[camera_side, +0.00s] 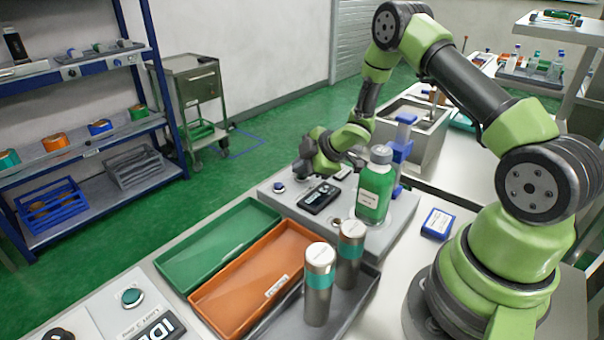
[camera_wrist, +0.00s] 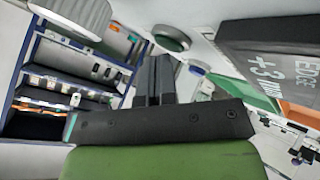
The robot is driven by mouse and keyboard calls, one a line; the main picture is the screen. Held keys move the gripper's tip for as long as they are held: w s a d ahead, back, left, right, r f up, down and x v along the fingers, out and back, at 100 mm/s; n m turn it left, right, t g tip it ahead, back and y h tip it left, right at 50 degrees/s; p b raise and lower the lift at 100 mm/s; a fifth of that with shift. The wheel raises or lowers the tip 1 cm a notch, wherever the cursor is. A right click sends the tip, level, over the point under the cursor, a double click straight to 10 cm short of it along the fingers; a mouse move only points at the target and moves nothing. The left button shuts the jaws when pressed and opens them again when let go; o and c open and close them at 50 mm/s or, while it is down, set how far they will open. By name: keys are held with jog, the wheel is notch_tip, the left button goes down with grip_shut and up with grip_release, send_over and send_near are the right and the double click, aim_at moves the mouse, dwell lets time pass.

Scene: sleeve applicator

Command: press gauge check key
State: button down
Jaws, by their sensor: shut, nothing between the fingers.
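The sleeve applicator's grey base (camera_side: 400,222) stands on the bench. A dark blue round button (camera_side: 279,187) sits at its left end, and a black gauge box (camera_side: 320,198) lies to the right of it. I cannot tell for sure which part is the check key. My gripper (camera_side: 303,170) is above the back of the base, behind the gauge box and apart from the button. In the wrist view its black fingers (camera_wrist: 154,80) are together and empty. There, a black box with "EDGE +3 MM" lettering (camera_wrist: 280,70) is large at the right.
A green bottle (camera_side: 372,190) stands on the base in front of a blue post (camera_side: 402,150). Two steel cylinders with teal bands (camera_side: 319,285) stand in a grey tray. An orange tray (camera_side: 250,285) and a green tray (camera_side: 215,245) lie left. A blue box (camera_side: 438,223) is right.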

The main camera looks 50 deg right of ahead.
aim_at(302, 176)
jog(key=shift+r, duration=0.8)
jog(key=shift+r, duration=0.1)
jog(key=shift+r, duration=2.4)
